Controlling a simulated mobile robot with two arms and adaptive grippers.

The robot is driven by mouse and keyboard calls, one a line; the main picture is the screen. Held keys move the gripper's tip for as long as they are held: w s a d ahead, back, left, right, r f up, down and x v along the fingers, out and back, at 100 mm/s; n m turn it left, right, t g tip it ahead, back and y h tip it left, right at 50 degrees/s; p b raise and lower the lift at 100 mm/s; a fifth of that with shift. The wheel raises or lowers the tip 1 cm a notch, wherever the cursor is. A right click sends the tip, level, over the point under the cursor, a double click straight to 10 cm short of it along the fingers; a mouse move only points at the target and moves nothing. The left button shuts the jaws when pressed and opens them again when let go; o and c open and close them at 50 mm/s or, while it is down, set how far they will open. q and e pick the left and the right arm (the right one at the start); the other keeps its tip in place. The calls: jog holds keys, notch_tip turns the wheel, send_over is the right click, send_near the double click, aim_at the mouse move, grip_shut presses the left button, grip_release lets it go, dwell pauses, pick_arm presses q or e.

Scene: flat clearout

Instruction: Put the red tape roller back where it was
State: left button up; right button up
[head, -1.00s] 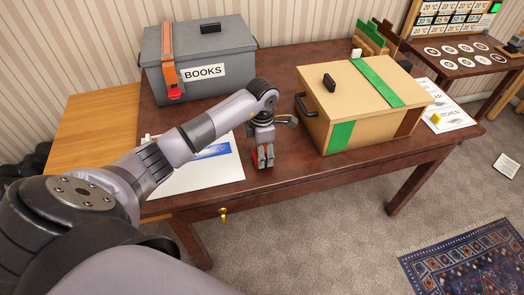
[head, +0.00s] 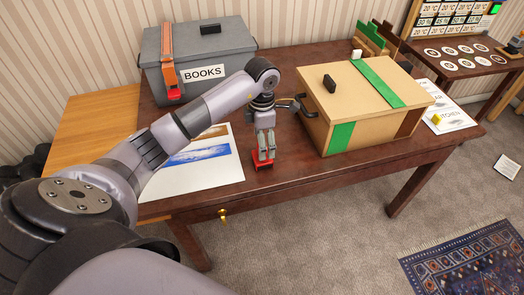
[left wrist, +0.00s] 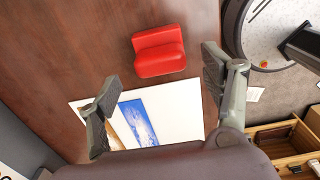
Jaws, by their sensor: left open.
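The red tape roller (head: 262,166) lies on the dark wooden table near its front edge, just right of the white picture sheet. In the left wrist view the red tape roller (left wrist: 158,52) rests on bare wood, ahead of the spread fingers and apart from them. My left gripper (head: 265,152) is open, pointing down just above the roller and hiding part of it in the head view. Its two fingers also show in the left wrist view (left wrist: 160,92) with nothing between them. My right gripper is not in view.
A grey BOOKS box (head: 200,55) with an orange strap stands at the back left. A tan box (head: 350,105) with green tape stands close right of my gripper. The picture sheet (head: 218,176) lies left of it. The table's front edge (head: 300,184) is near.

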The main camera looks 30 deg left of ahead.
pick_arm(q)
notch_tip(320, 180, up, 7)
jog(key=shift+f+b, duration=0.1)
jog(key=shift+b, duration=0.25)
jog(key=shift+d, duration=0.1)
